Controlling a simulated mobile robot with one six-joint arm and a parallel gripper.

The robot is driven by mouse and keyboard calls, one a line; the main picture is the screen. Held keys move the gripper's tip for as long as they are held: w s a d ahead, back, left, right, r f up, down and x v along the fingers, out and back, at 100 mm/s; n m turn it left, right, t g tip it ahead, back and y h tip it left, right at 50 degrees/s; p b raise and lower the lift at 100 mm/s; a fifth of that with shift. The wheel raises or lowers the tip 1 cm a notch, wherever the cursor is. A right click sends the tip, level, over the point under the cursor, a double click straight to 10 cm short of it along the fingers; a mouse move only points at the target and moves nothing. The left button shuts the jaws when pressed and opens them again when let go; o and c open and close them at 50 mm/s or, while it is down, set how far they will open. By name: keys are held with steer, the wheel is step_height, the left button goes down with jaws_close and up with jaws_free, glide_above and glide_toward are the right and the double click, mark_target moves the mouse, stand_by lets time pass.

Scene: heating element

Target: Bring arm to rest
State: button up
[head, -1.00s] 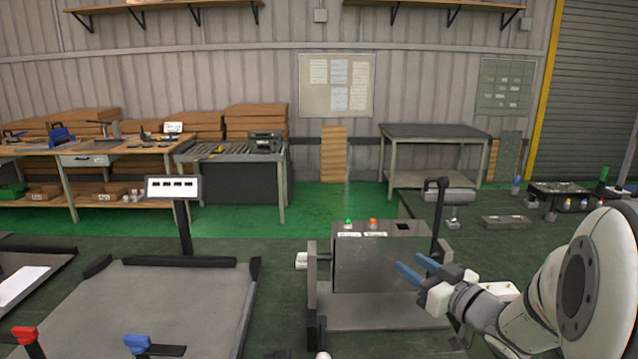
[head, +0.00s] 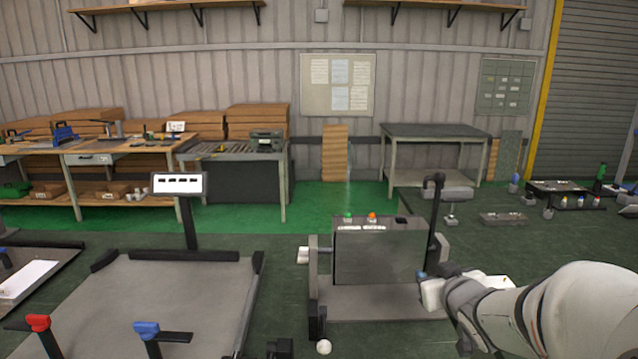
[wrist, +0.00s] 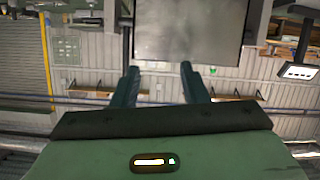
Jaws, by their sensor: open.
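My gripper (head: 421,275) is at the right end of the grey box-shaped unit (head: 375,255) in the head view. Only a bit of a blue finger shows there; the rest is hidden by my wrist. In the wrist view my gripper (wrist: 159,71) has its two dark fingers apart with nothing between them. A grey panel (wrist: 190,32) shows beyond the fingertips. My arm comes in from the lower right of the head view.
The unit has a green button (head: 348,217), an orange button (head: 372,216) and a dark upright post (head: 436,215). A flat grey platform (head: 175,295) with a display (head: 178,184) stands left. Workbenches line the back wall.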

steer(key=s+a+f+g, duration=0.2)
steer(key=s+g, duration=0.1)
steer(key=s, duration=0.4)
steer(key=s+a+f+m+g, duration=0.1)
steer(key=s+a+f+g, duration=0.1)
steer(key=s, duration=0.6)
steer(key=s+a+f+m+g, duration=0.1)
steer(key=s+a+f+g, duration=0.1)
steer(key=s+a+g, duration=0.2)
steer(key=s+g, duration=0.2)
steer(key=s, duration=0.1)
steer(key=shift+s+f, duration=0.15)
steer(key=shift+s, duration=0.05)
